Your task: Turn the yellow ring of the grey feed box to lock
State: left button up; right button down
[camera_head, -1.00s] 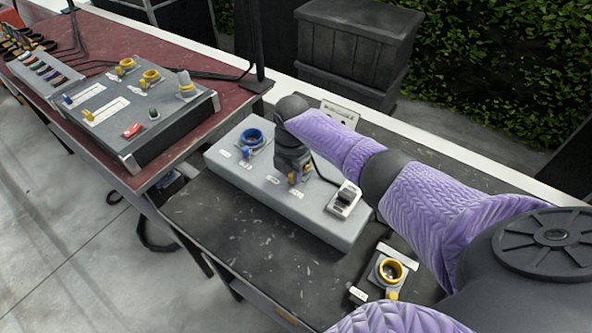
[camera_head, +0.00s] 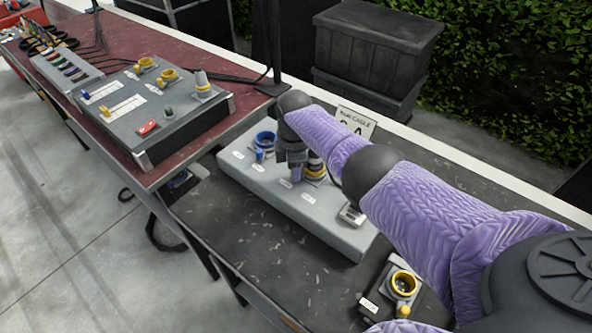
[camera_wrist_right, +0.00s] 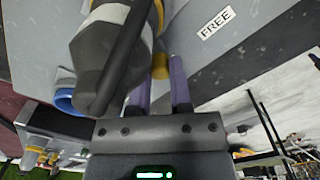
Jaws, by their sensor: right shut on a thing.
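The grey feed box (camera_head: 328,228) lies on the dark table, with a blue socket (camera_head: 265,138) at its left end. Its yellow ring (camera_head: 315,166) sits around a grey plug, partly hidden by my right gripper. In the right wrist view the grey plug (camera_wrist_right: 98,48) with a dark cable stands beside my fingers, and the yellow ring (camera_wrist_right: 158,14) shows behind it. My right gripper (camera_head: 296,176) points down at the ring's near side. In the wrist view its purple fingers (camera_wrist_right: 161,85) are shut on a yellow part, seemingly the ring's tab. My left gripper is out of view.
A "FREE" label (camera_wrist_right: 215,22) is on the box top. A small box with a yellow socket (camera_head: 403,283) lies at the right. A grey panel (camera_head: 155,115) stands on the red table at left. A sign (camera_head: 356,121) stands behind the feed box.

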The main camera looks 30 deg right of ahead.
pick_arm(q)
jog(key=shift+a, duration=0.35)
pick_arm(e)
jog(key=shift+r, duration=0.1)
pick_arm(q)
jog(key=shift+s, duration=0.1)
pick_arm(e)
jog(key=c, duration=0.6)
grip_release()
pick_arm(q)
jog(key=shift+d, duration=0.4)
pick_arm(e)
jog(key=shift+o, duration=0.3)
pick_arm(q)
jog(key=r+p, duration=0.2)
jog(key=p, duration=0.1)
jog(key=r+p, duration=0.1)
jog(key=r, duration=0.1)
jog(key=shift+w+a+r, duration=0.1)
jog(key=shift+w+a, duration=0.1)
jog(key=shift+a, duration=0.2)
pick_arm(e)
notch_tip(320, 180, up, 10)
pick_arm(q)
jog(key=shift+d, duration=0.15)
